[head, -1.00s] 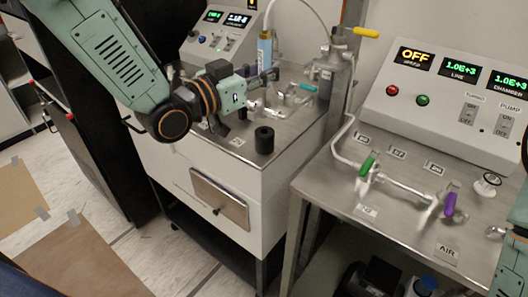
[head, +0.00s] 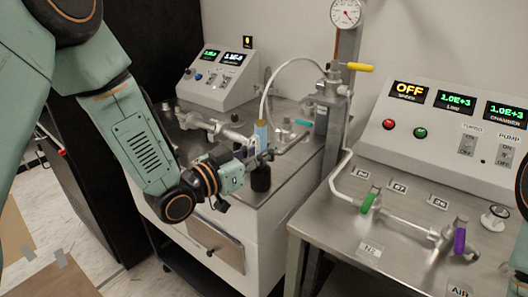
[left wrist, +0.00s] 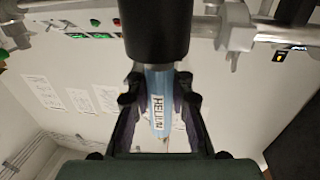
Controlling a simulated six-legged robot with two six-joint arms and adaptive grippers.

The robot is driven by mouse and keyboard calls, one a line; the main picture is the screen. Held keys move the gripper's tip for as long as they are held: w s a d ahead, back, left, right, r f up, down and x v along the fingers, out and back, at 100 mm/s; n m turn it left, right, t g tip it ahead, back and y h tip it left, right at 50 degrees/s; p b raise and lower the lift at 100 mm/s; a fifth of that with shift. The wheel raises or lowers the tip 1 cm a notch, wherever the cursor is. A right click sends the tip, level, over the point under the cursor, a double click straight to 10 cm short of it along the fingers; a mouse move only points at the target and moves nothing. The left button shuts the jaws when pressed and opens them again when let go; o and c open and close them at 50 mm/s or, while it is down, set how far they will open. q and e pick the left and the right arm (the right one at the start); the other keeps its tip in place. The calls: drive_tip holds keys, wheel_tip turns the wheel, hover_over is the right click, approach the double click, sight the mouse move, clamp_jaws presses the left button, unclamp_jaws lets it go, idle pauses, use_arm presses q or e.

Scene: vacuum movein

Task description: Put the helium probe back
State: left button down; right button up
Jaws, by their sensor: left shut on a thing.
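The helium probe (head: 261,133) is a light blue cylinder with a hose at its top. It stands about upright in my left gripper (head: 262,156), which is shut on it. In the left wrist view the probe (left wrist: 158,103) shows its HELIUM label between the fingers of my left gripper (left wrist: 157,125). The black cylindrical holder (head: 261,179) stands on the bench directly below the gripper. It fills the top middle of the left wrist view (left wrist: 156,28), at the probe's grey end. How far the tip is inside is hidden. My right gripper is out of view.
A steel bench top (head: 285,172) carries metal piping (head: 222,129) behind the gripper. A yellow-handled valve (head: 357,67) and gauge (head: 346,13) stand to the right. The right panel (head: 455,125) has green and purple valves before it. The hose (head: 285,72) arches above the probe.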

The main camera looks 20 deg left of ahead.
use_arm(q)
drive_tip(key=shift+s+a+r, duration=0.1)
drive_tip(key=shift+s+r, duration=0.05)
drive_tip(key=shift+r, duration=0.05)
drive_tip(key=shift+s+f, duration=0.1)
drive_tip(key=shift+f, duration=0.25)
drive_tip(key=c, duration=1.6)
unclamp_jaws()
drive_tip(key=shift+w+f, duration=0.15)
drive_tip(key=shift+w, duration=0.05)
drive_tip(key=o, duration=0.4)
drive_tip(key=shift+s, duration=0.2)
drive_tip(key=shift+w, duration=0.1)
